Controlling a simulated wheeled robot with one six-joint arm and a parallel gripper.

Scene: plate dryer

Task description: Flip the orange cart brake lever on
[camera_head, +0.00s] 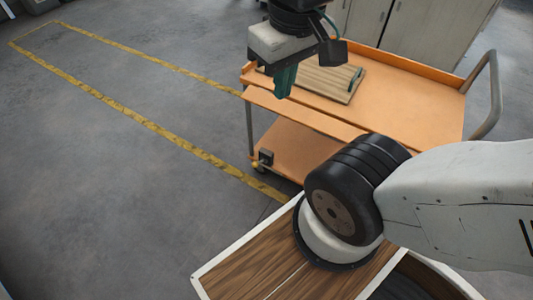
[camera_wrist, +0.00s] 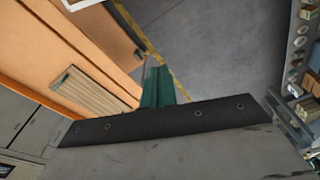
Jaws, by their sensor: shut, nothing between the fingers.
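The orange cart (camera_head: 425,92) stands at the upper right of the head view, and its orange surface also shows at the left of the wrist view (camera_wrist: 60,18). A small dark part (camera_head: 266,157) sits at its lower front corner above a caster; I cannot tell whether it is the brake lever or how it is set. My gripper (camera_head: 284,82) has teal fingers, shut and empty, pointing down over the cart's left end, well above the dark part. The fingers also show in the wrist view (camera_wrist: 158,86).
A wooden board (camera_head: 325,80) with a dark handle lies on the cart top. The cart has a lower shelf (camera_head: 290,150) and a grey push handle (camera_head: 494,95) at right. Grey cabinets (camera_head: 415,30) stand behind. Open floor with yellow lines (camera_head: 130,112) lies to the left.

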